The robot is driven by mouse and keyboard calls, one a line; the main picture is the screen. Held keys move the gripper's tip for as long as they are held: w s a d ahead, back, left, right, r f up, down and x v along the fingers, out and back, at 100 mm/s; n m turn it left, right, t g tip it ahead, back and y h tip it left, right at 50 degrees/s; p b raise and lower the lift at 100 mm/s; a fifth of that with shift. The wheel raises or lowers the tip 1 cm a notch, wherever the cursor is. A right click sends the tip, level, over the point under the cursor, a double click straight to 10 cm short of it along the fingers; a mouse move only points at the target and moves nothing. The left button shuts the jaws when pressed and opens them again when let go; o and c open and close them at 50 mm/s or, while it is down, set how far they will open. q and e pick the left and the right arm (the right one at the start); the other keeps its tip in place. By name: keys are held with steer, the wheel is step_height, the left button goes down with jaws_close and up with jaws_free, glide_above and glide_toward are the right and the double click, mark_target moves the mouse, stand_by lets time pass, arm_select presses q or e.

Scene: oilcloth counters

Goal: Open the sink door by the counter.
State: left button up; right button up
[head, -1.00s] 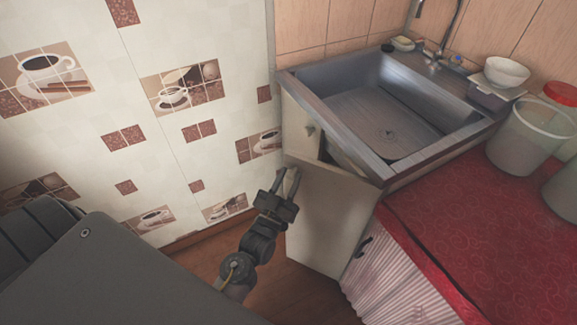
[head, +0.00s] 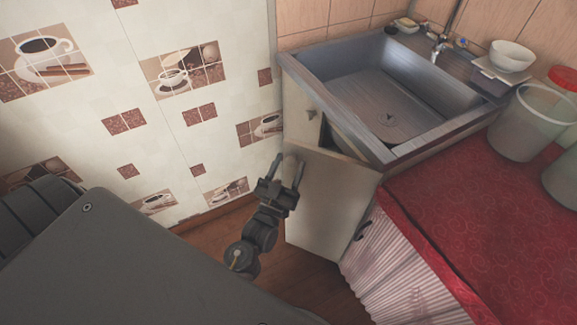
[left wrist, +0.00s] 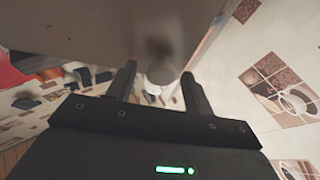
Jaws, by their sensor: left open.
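The sink door (head: 325,205) is a pale panel under the metal sink (head: 395,100). It stands ajar, swung out from the cabinet, with a dark gap behind its top edge. My left gripper (head: 287,168) is open at the door's free left edge, fingers pointing up toward it. In the left wrist view the door (left wrist: 80,22) fills the upper left. My right gripper is not in view.
A red oilcloth counter (head: 480,215) with a pleated curtain (head: 395,265) lies right of the door. A clear bucket (head: 530,125) and a white bowl (head: 511,56) stand beyond. A tiled wall (head: 215,140) closes the left side. Some wooden floor (head: 205,240) is free below.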

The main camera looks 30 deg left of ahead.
arm_select(q)
steer(key=shift+s+f, duration=0.2)
steer(key=shift+s, duration=0.1)
steer(key=b+v, duration=0.1)
steer(key=v, duration=0.9)
steer(key=shift+b, duration=0.3)
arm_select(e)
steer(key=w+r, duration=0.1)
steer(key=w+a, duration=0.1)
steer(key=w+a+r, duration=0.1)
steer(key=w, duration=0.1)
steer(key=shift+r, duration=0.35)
arm_select(q)
steer(key=shift+s+r, duration=0.15)
